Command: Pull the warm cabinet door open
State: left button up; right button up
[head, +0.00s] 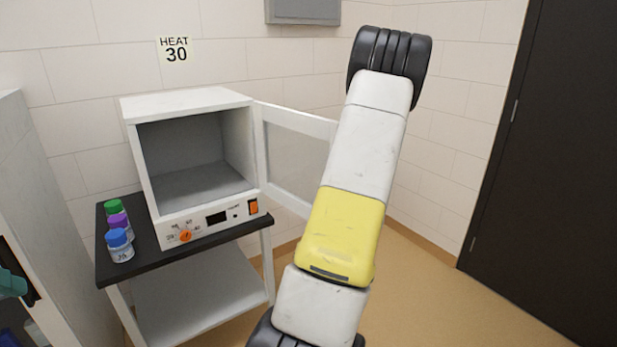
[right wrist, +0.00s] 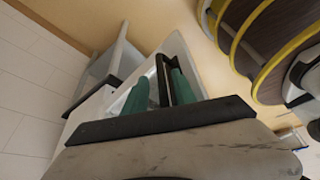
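The white warm cabinet (head: 188,103) stands on a small table, its grey inside showing. Its framed glass door (head: 290,150) is swung wide open to the right. My right arm crosses in front of the door's outer end and hides it; the right gripper is hidden in the head view. In the right wrist view my right gripper (right wrist: 160,88) has its teal fingers apart, with a dark handle bar (right wrist: 163,77) between them. The bar is close to the right-hand finger; whether it touches is unclear. My left gripper (head: 12,283) shows partly at the left edge; its opening cannot be judged.
Three bottles with green, purple and blue (head: 119,238) caps stand on the dark tabletop (head: 115,275) left of the cabinet. A white unit (head: 50,180) stands at the far left. A dark room door (head: 545,150) is at right; floor before it is clear.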

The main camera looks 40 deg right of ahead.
jog(key=v, duration=0.7)
jog(key=shift+d+r, duration=0.15)
jog(key=shift+r, duration=0.2)
jog(key=shift+s, duration=0.15)
